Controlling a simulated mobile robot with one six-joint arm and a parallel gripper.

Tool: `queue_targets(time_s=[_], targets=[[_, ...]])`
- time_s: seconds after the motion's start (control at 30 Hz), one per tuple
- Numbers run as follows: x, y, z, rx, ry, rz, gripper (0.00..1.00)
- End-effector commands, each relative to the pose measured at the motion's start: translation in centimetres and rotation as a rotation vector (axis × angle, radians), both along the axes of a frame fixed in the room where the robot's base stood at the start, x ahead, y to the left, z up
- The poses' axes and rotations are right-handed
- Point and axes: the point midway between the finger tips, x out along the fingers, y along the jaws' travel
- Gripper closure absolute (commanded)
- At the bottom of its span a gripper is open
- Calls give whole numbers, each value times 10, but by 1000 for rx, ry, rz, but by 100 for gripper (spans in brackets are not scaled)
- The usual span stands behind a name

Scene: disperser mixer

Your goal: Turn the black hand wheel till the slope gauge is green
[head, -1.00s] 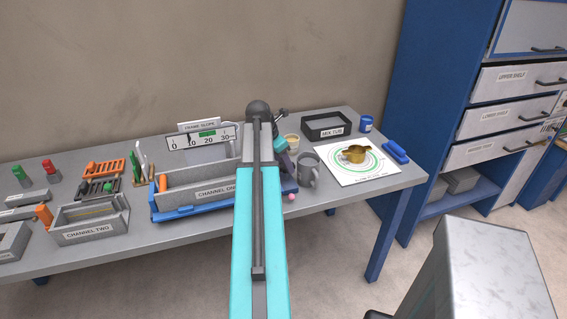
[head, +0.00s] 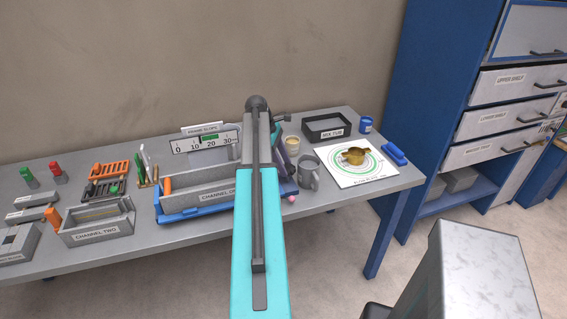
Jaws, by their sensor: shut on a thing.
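The slope gauge (head: 205,144), under a "FRAME SLOPE" label, stands at the back of the bench. Its white scale reads 0 to 30 and carries a green patch near 20; I cannot make out a pointer. In front of it, the grey "CHANNEL ONE" trough (head: 200,194) sits on a blue frame (head: 195,213). My teal and grey arm crosses the middle of the view and covers the right end of the trough. The black hand wheel cannot be made out, and my gripper's fingers are hidden behind the arm.
Right of my arm stand a grey mug (head: 309,174), a cream cup (head: 292,145), a black mix tub (head: 327,126) and a brass pan on a white mat (head: 375,172). A pink ball (head: 291,199) is by the frame. "CHANNEL TWO" (head: 97,222) stands at left.

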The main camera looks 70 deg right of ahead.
Motion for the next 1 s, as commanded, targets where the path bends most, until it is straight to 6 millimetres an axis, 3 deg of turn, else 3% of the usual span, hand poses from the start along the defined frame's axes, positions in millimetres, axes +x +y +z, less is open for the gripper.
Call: queue_targets(time_s=[0.4,1.0], targets=[[-3,-5,0,1,5,-281,76],[-3,-4,-1,0,4,-334,76]])
